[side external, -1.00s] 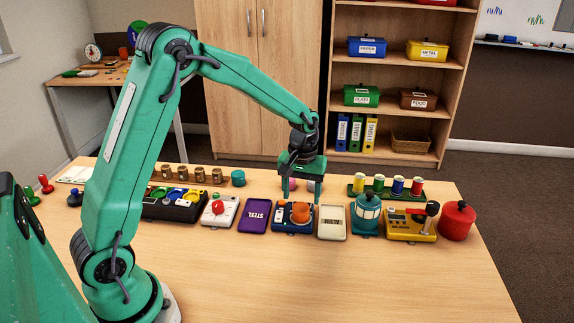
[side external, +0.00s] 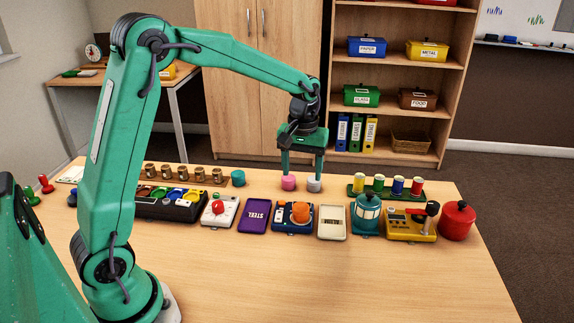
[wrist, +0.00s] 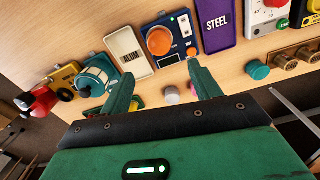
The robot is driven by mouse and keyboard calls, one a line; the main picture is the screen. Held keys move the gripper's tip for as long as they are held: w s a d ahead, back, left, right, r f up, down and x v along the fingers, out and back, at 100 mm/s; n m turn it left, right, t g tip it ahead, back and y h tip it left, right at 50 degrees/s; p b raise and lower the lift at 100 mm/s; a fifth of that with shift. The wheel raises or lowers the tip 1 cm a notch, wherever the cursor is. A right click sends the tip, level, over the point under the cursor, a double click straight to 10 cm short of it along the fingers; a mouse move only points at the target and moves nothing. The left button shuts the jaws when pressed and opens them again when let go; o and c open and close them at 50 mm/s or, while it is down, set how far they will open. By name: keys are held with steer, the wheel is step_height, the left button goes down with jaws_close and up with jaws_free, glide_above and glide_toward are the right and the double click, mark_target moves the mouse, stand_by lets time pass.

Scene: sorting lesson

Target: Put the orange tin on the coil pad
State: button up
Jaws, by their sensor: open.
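The orange tin (side external: 302,213) sits on a blue unit with a white panel (side external: 280,214), in the middle of the row. This blue unit looks like the coil pad, though I cannot read a label on it. In the wrist view the orange tin (wrist: 159,41) shows from above as a round disc on the blue unit (wrist: 183,24). My gripper (side external: 302,171) is open and empty, with its fingers pointing down. It is above the row and apart from the tin. In the wrist view my gripper's fingers (wrist: 161,75) stand apart with nothing between them.
A purple STEEL block (side external: 255,215) and a pale block (side external: 332,222) flank the blue unit closely. Pink (side external: 289,183) and grey (side external: 314,185) cylinders stand behind it. A teal lantern-like item (side external: 367,214), yellow device (side external: 410,224) and red pot (side external: 457,220) are rightward. The front table is clear.

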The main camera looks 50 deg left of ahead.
steer(key=s+d+r+m+t, duration=0.2)
steer(key=s+r+m+t, duration=0.1)
steer(key=s+r, duration=0.7)
steer(key=s+d+m+t, duration=0.1)
steer(key=s+m, duration=0.3)
steer(key=s, duration=0.9)
steer(key=shift+s+d+f+t, duration=0.25)
steer(key=shift+f+t, duration=0.2)
steer(key=shift+t, duration=0.35)
steer(key=shift+c, duration=0.2)
